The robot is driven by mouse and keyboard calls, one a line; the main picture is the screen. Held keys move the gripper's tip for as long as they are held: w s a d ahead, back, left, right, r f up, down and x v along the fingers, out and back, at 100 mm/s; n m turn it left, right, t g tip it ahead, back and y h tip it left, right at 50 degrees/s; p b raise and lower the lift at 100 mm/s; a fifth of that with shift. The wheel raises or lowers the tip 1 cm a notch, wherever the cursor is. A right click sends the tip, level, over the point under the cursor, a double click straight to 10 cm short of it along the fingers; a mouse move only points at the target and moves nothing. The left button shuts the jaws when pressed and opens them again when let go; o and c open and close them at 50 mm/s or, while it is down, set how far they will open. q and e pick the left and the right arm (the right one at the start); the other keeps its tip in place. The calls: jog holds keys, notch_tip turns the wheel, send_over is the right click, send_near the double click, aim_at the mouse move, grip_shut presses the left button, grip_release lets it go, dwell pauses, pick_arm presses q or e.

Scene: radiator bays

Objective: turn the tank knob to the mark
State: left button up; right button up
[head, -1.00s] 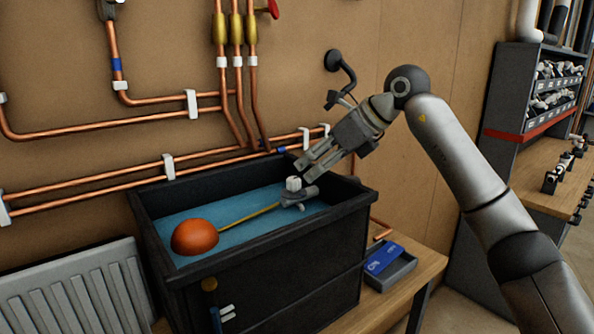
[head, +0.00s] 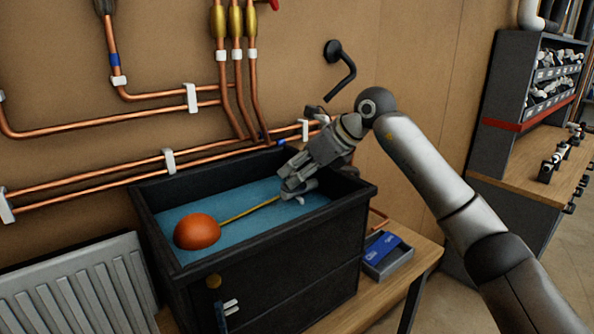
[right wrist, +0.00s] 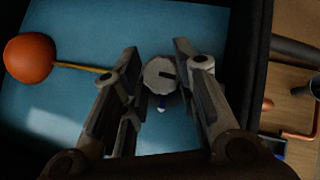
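The tank (head: 320,222) is a black open box of blue water with an orange float (head: 197,232) on a brass rod (head: 250,211). A small blue mark (right wrist: 162,103) with a white end lies just below the knob. My right gripper (head: 290,184) reaches down into the tank's far right part. In the right wrist view its fingers (right wrist: 157,55) are open on either side of the knob; contact is unclear. In the head view the gripper hides the knob. My left gripper is not in view.
Copper pipes (head: 90,184) run along the wall behind the tank. A black wall bracket (head: 340,70) sticks out above my right arm. A tray with a blue item (head: 383,246) sits right of the tank on the bench. A white radiator (head: 80,290) stands at the left.

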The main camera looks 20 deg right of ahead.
jog(key=shift+c, duration=1.1)
jog(key=shift+f+m+t+h+b, duration=0.1)
jog(key=shift+m+t+h+b, duration=0.3)
jog(key=shift+b, duration=0.35)
jog(key=m+h+b, duration=0.1)
jog(key=m+t+h+b, duration=0.1)
jog(key=m+b, duration=0.1)
jog(key=m+h+b, duration=0.1)
jog(key=m+b, duration=0.1)
jog(key=shift+s+a, duration=0.1)
jog(key=shift+a, duration=0.2)
jog(key=shift+m+t+h+b, duration=0.3)
jog(key=shift+m+h+b, duration=0.5)
jog(key=shift+m+h, duration=0.15)
jog(key=m+h+b, duration=0.1)
jog(key=m, duration=0.1)
jog(key=m+h+b, duration=0.1)
jog(key=shift+a+m+h, duration=0.2)
jog(key=shift+m+h, duration=0.15)
jog(key=shift+r+m+g+h+b, duration=0.2)
jog(key=shift+m+g+h+b, duration=0.5)
jog(key=shift+m+h, duration=0.85)
jog(key=shift+m, duration=0.35)
jog(key=o, duration=1)
jog(key=shift+a, duration=0.1)
